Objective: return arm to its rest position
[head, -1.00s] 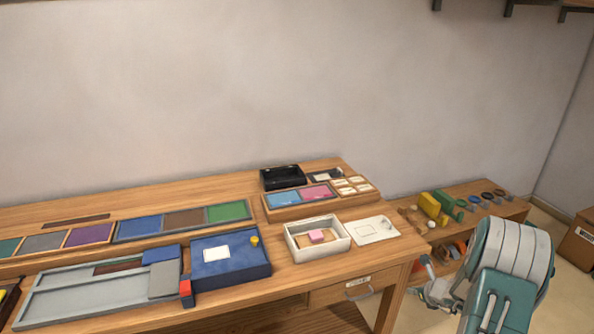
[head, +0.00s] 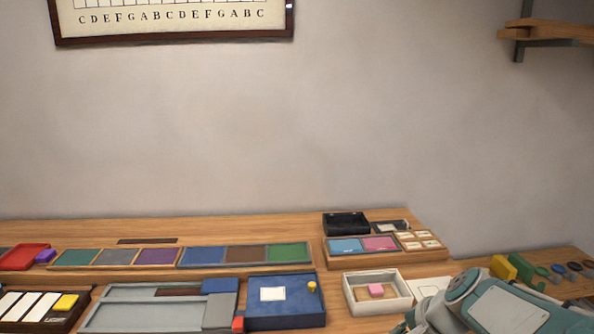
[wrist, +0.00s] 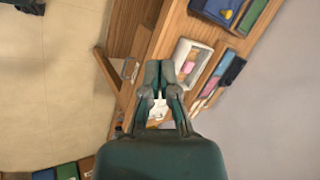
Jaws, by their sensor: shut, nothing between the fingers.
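My gripper (wrist: 159,75) shows in the wrist view with its two fingers together and nothing between them. It hangs in the air in front of the wooden workbench (wrist: 166,41), which runs tilted through that view. In the head view my arm (head: 500,305) reaches in at the bottom right corner, and my fingertips are not visible there. Piano keys (head: 30,304), white in a dark frame with a yellow block (head: 66,303) beside them, lie at the lower left of the bench.
A white box (head: 350,292) with a pink block (head: 376,290), a blue box (head: 263,317) and a grey tray (head: 140,318) stand along the bench front. A lower bench with yellow and green items (head: 503,267) is behind my arm. Open floor (wrist: 50,95) shows left in the wrist view.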

